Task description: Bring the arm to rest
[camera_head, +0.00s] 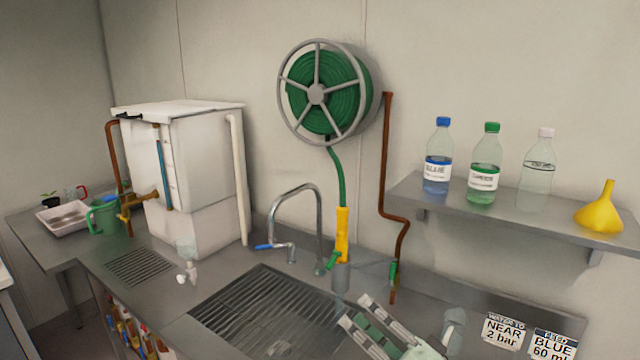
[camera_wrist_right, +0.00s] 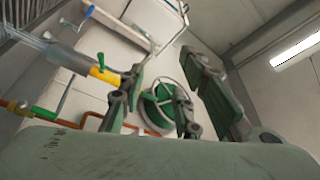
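My right gripper (camera_head: 357,311) reaches in at the bottom of the head view, over the right edge of the sink. Its two grey-green fingers are apart with nothing between them. In the right wrist view the fingers (camera_wrist_right: 152,100) also stand apart and empty, with the hose reel visible beyond the gap. The rest of the right arm is mostly cut off by the bottom edge of the head view. My left gripper is in neither view.
The sink (camera_head: 212,312) has a tap (camera_head: 317,215) and a yellow-handled hose nozzle (camera_head: 342,235) behind it. A green hose reel (camera_head: 317,94) hangs above. A shelf (camera_head: 540,213) with bottles and a yellow funnel (camera_head: 599,210) is right. A white tank (camera_head: 200,165) stands left.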

